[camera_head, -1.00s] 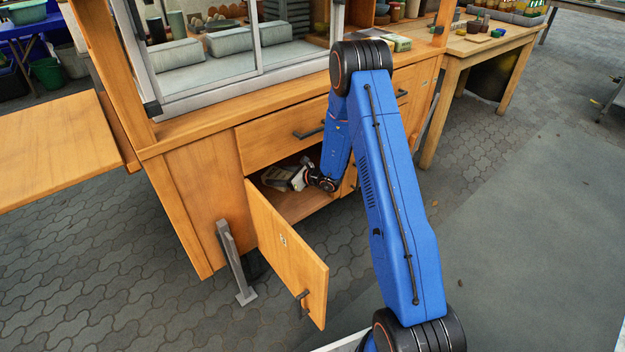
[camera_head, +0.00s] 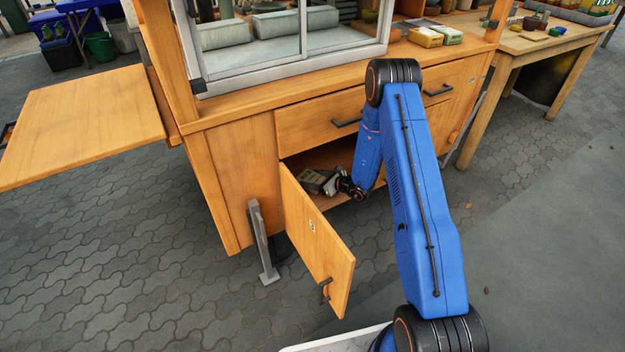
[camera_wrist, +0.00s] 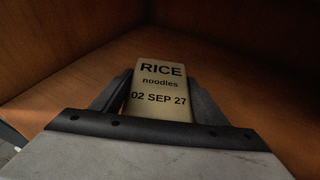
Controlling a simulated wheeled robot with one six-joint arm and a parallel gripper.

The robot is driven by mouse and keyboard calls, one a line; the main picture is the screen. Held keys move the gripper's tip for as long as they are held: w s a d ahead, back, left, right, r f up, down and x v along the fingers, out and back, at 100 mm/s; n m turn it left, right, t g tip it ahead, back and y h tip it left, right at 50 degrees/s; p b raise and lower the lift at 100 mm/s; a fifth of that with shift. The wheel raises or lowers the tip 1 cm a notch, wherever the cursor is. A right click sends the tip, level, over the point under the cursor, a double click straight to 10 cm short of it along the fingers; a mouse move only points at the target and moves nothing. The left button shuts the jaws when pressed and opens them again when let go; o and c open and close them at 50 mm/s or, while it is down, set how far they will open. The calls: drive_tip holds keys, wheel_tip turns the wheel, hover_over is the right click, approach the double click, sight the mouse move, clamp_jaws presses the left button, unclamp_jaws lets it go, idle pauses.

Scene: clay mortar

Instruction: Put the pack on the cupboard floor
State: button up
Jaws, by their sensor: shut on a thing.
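The pack (camera_wrist: 160,85) is pale and reads "RICE noodles 02 SEP 27" in the wrist view. My gripper (camera_wrist: 160,105) is shut on it, one finger on each side. In the head view the pack (camera_head: 312,181) is small and partly shaded inside the open lower cupboard, with my gripper (camera_head: 328,184) beside it. The cupboard floor (camera_head: 342,201) shows as a wooden strip at the opening; in the wrist view bare wood (camera_wrist: 235,85) lies around and beyond the pack. I cannot tell whether the pack touches the floor.
The cupboard door (camera_head: 315,245) stands open towards the front left. A drawer (camera_head: 330,115) is shut above the opening. Cupboard walls (camera_wrist: 60,45) close in at the back and side. A grey post (camera_head: 262,240) stands by the door hinge. Paved ground lies in front.

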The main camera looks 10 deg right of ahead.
drive_tip(key=o, duration=1.3)
drive_tip(key=v, duration=1.2)
drive_tip(key=shift+s, duration=0.1)
